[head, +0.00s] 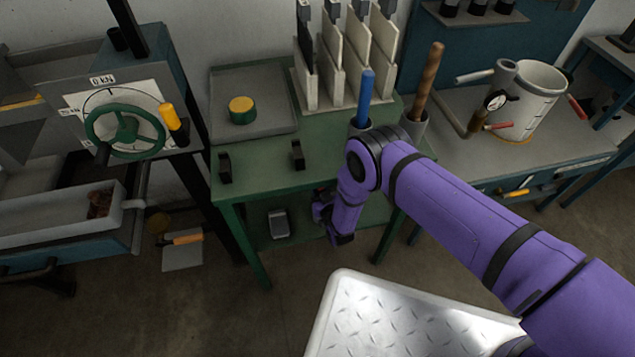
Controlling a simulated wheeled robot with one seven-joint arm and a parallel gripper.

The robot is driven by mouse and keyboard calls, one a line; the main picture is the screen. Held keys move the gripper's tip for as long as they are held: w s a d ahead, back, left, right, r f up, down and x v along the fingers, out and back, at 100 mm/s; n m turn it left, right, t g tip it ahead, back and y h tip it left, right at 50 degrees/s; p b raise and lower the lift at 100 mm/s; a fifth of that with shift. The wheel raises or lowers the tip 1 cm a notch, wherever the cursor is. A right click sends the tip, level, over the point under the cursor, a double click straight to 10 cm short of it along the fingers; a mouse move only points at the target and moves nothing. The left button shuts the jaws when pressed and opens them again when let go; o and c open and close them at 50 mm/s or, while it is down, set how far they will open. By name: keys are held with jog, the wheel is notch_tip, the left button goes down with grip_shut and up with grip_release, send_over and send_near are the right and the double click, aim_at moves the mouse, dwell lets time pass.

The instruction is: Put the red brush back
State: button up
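I see no red brush that I can make out in the head view. A blue handle (366,96) stands upright in a holder on the right side of the green table (262,180). A wooden handle (428,80) stands in a grey cup (413,127) to its right. Whether these handles belong to brushes is hidden. My gripper (330,222) points down at the table's front, by the lower shelf, below the blue handle. Its fingers are small and dark, and I cannot tell whether it holds anything.
A grey tray with a green-and-yellow round tin (242,110) and upright pale boards (344,62) stand at the table's back. A white pot (532,98) is on the right bench. A green handwheel (125,132) is at left. An orange-handled tool (182,250) lies low at left.

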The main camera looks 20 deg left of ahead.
jog(key=shift+f, duration=0.45)
jog(key=o, duration=0.9)
jog(key=v, duration=1.2)
